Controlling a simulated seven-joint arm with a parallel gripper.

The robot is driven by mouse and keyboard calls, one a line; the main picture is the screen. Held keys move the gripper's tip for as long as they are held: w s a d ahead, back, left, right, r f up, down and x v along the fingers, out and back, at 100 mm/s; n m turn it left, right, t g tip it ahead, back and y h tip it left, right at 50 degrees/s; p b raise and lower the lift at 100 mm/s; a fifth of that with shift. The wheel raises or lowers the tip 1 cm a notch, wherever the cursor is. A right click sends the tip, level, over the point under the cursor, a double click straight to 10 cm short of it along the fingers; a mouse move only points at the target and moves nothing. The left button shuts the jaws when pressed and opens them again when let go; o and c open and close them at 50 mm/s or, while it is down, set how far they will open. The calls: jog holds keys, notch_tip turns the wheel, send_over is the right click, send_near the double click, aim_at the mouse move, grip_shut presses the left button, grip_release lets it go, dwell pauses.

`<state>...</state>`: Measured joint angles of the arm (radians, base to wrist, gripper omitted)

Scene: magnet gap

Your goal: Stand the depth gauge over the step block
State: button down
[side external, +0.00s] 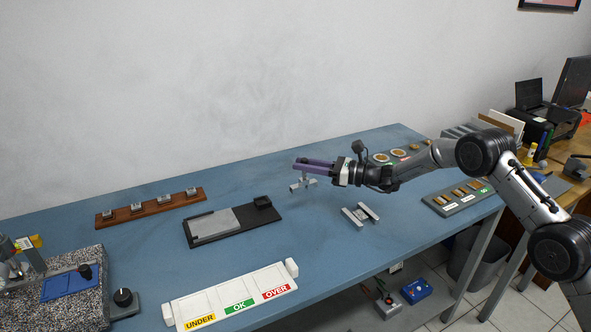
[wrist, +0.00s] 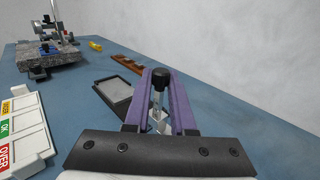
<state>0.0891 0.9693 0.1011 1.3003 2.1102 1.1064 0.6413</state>
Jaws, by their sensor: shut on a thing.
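My gripper (side external: 299,164) has purple fingers and is shut on the depth gauge (side external: 302,184), a small grey T-shaped piece hanging below the fingertips, above the blue table. In the wrist view my gripper (wrist: 161,74) holds the gauge (wrist: 160,108) between its fingers, with a black knob on top. A grey metal piece with two parallel raised bars (side external: 348,217), which looks like the step block, lies on the table to the right of and nearer than the gauge. The gauge is apart from it. The block is not visible in the wrist view.
A black tray with a grey plate (side external: 214,224) lies left of my gripper. A wooden rack (side external: 150,207) of small blocks is behind it. A white UNDER/OK/OVER board (side external: 232,297) lies in front. A granite stand (side external: 80,300) is at far left. Bare table surrounds the barred piece.

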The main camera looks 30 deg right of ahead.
jog(key=s+d+r+n+g+y, duration=0.1)
jog(key=s, duration=0.5)
jog(key=s+d+r, duration=0.2)
jog(key=s, duration=0.5)
jog(key=s+d+r+m, duration=0.1)
jog(key=s+d+r, duration=0.2)
jog(key=s+d, duration=0.6)
jog(key=shift+t+h, duration=0.5)
jog(key=shift+w+d+f, duration=0.35)
jog(key=shift+w+f, duration=1.8)
jog(key=shift+w, duration=0.35)
jog(key=shift+w+d+f, duration=0.4)
jog(key=shift+w+f, duration=1.8)
jog(key=shift+w, duration=0.25)
jog(key=shift+w+d+f, duration=0.35)
jog(key=shift+w+f, duration=1.8)
jog(key=shift+w, duration=0.35)
jog(key=shift+f, duration=0.45)
